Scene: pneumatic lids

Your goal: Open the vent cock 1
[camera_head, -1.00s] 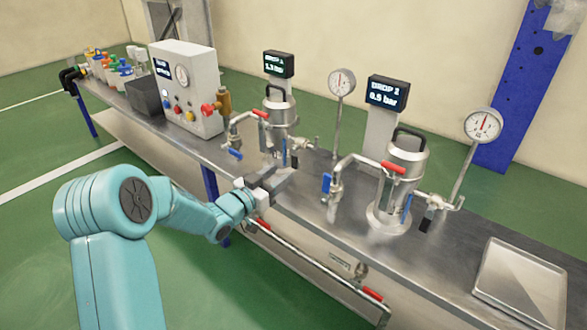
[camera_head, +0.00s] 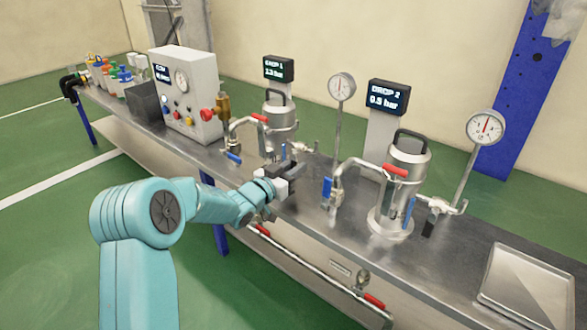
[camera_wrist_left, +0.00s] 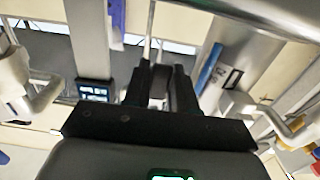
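The drop 1 station has a steel vessel (camera_head: 280,115) with a black handle, a red lever (camera_head: 259,118) and a blue lever (camera_head: 233,157). Another small blue lever (camera_head: 284,152) shows low on the vessel's right side, by a short side pipe; I cannot tell for certain which fitting is vent cock 1. My left gripper (camera_head: 296,168) is in front of this side and hides part of it. My right gripper is not in view.
The drop 2 station (camera_head: 408,165) and its gauge (camera_head: 486,127) stand to the right. A control box (camera_head: 187,95) stands to the left. An empty tray (camera_head: 525,285) lies at the right end of the bench (camera_head: 320,235). A pipe with red levers runs along the bench's front.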

